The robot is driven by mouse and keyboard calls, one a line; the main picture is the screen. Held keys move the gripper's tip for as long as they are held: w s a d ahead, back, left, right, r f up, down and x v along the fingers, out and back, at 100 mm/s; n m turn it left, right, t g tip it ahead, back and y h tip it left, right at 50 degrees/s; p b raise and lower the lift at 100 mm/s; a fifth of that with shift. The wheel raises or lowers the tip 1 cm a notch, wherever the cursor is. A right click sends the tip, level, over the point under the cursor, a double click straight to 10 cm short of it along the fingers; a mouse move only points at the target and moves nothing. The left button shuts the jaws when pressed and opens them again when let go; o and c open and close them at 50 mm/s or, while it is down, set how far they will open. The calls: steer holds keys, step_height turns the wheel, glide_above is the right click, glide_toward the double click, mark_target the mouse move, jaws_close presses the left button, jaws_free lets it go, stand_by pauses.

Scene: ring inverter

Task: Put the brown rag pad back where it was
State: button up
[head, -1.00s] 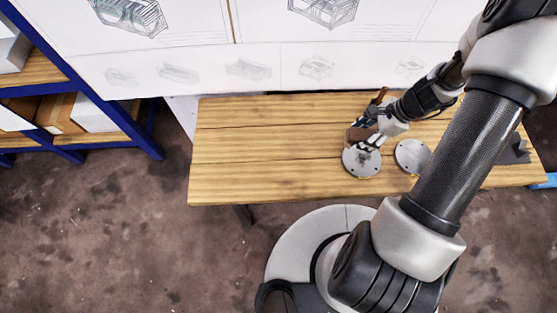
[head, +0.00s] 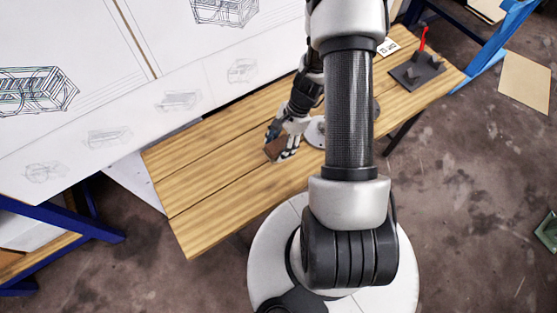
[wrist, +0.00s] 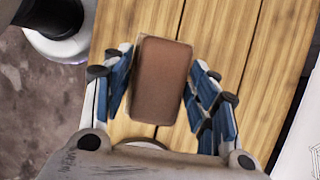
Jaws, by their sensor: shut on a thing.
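The brown rag pad (wrist: 162,80) is between the blue-padded fingers of my gripper (wrist: 163,88) in the wrist view, which are shut on it. In the head view the pad (head: 275,148) shows at the tip of my gripper (head: 281,149), over the wooden table (head: 200,190). It is left of a round grey disc (head: 316,131) that my arm partly hides. I cannot tell whether the pad touches the table top. A disc edge (wrist: 140,142) shows below the pad in the wrist view.
A second disc (head: 376,110) is mostly behind my arm. A dark plate with a red upright handle (head: 417,72) stands at the table's right end, near a white marked card (head: 388,47). The table's left part is clear. Large drawing boards (head: 110,60) border its back edge.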

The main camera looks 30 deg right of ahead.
mark_target(276, 165)
step_height(276, 165, down, 9)
steer(key=b, duration=0.2)
steer(key=shift+r+b, duration=0.1)
steer(key=shift+b, duration=0.25)
steer(key=o, duration=1)
steer(key=shift+f, duration=0.2)
steer(key=shift+o, duration=0.2)
